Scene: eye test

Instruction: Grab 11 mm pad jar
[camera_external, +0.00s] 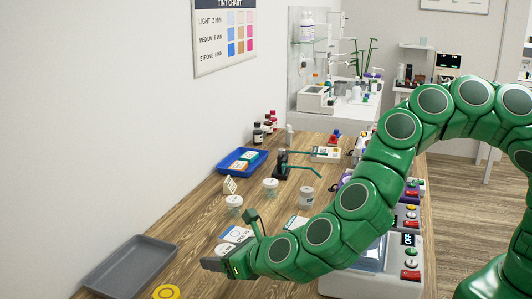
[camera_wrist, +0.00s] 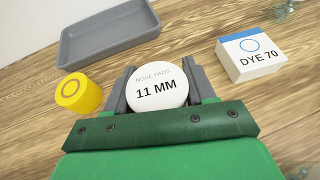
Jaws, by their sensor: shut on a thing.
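The 11 mm pad jar has a round white lid (camera_wrist: 158,90) reading "NOSE PADS 11 MM" in the wrist view. My gripper (camera_wrist: 160,82) has a grey finger on each side of it and is shut on it. In the external view the white jar (camera_external: 225,248) shows just behind my gripper (camera_external: 212,264), partly hidden by it. The jar's lower part is hidden, so I cannot tell whether it touches the table.
A yellow round piece (camera_wrist: 78,92) lies left of the jar, and a DYE 70 box (camera_wrist: 250,55) lies right. A grey tray (camera_wrist: 108,32) lies beyond. Other white jars (camera_external: 234,201), a dark stand (camera_external: 281,165) and a blue tray (camera_external: 231,160) are farther along the wooden table.

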